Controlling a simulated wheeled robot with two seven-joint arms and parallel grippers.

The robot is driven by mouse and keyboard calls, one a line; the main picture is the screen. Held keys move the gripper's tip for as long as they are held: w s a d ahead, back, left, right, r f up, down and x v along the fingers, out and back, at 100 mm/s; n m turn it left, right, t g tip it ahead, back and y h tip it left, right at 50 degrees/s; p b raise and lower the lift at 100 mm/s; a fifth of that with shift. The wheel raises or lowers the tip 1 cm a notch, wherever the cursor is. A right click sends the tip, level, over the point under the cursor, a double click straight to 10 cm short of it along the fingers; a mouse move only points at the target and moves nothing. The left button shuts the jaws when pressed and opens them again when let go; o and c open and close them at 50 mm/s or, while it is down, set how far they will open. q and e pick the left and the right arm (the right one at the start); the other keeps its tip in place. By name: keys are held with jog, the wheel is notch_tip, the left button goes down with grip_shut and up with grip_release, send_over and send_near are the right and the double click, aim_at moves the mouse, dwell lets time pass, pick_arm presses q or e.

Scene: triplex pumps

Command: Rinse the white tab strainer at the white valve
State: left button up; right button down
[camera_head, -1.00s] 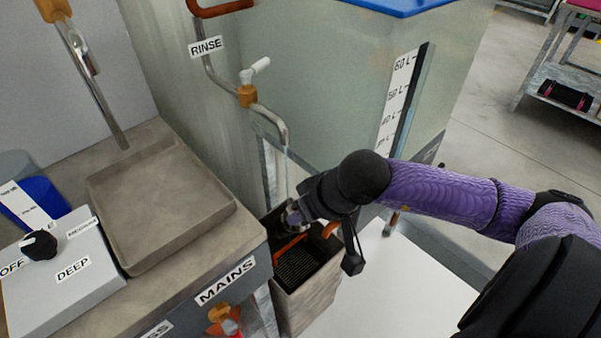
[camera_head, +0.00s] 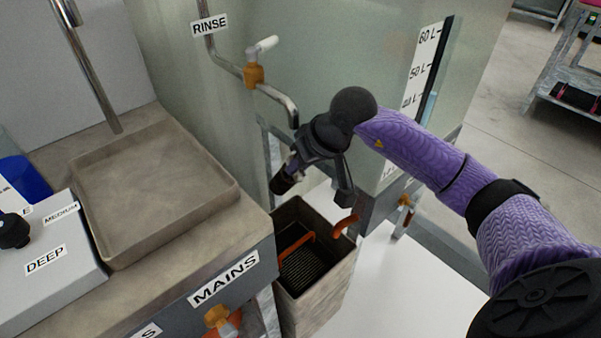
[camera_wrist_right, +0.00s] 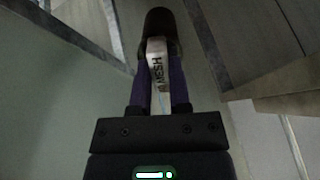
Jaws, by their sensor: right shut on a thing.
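My right gripper (camera_head: 291,165) is shut on the strainer, just below the end of the rinse spout (camera_head: 291,112). In the right wrist view, the strainer's white tab (camera_wrist_right: 157,62), with dark lettering, sits between my purple fingers (camera_wrist_right: 160,92). The strainer's dark cylindrical body (camera_wrist_right: 159,28) extends beyond the tab. It also shows as a small dark cylinder (camera_head: 283,184) in the head view, tilted downward. The white valve (camera_head: 266,44) has a white handle on an orange body, on the pipe under the RINSE label. No stream shows clearly at the spout now. My left gripper is out of view.
An open bin (camera_head: 330,294) with a dark grate and orange piece stands below the gripper. A shallow stone basin (camera_head: 150,190) is on the counter at left. The tank (camera_head: 345,50) with a litre scale is behind my right arm. A control box (camera_head: 50,285) sits at lower left.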

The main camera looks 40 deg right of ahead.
dwell(0.5)
jog(key=shift+s+d, duration=0.25)
jog(key=shift+d, duration=0.25)
jog(key=shift+w+a+b, duration=0.25)
jog(key=shift+a+b, duration=0.15)
jog(key=shift+a, duration=0.15)
